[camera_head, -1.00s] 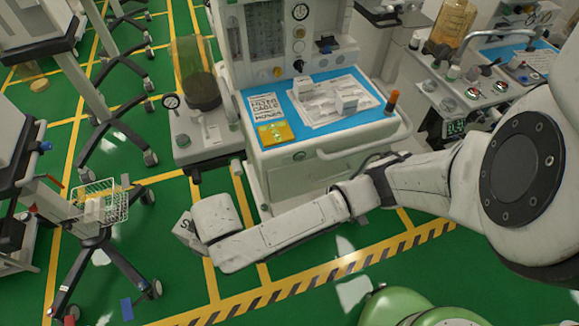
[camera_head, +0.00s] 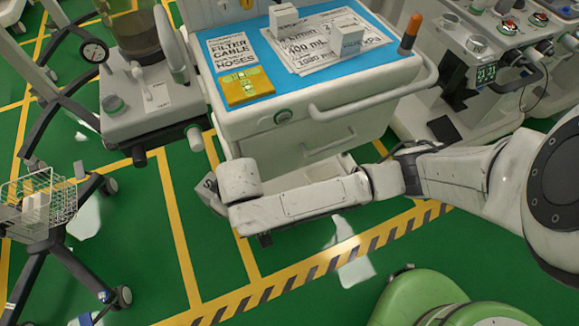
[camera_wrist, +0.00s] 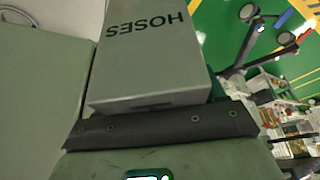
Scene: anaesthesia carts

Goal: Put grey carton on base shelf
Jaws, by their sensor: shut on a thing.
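The grey carton (camera_wrist: 150,60), marked HOSES, fills the upper middle of the wrist view. My gripper (camera_wrist: 165,124) is shut on it, with a dark jaw bar along its near end. The cart (camera_head: 300,128) has drawers and a blue top.
On the blue top (camera_head: 222,22) lie printed sheets, small white boxes and a yellow packet (camera_head: 246,86). A grey side unit (camera_head: 150,115) with a gauge stands left of the cart. A wheeled stand with a wire basket (camera_head: 38,203) is at far left. Green floor is clear in front.

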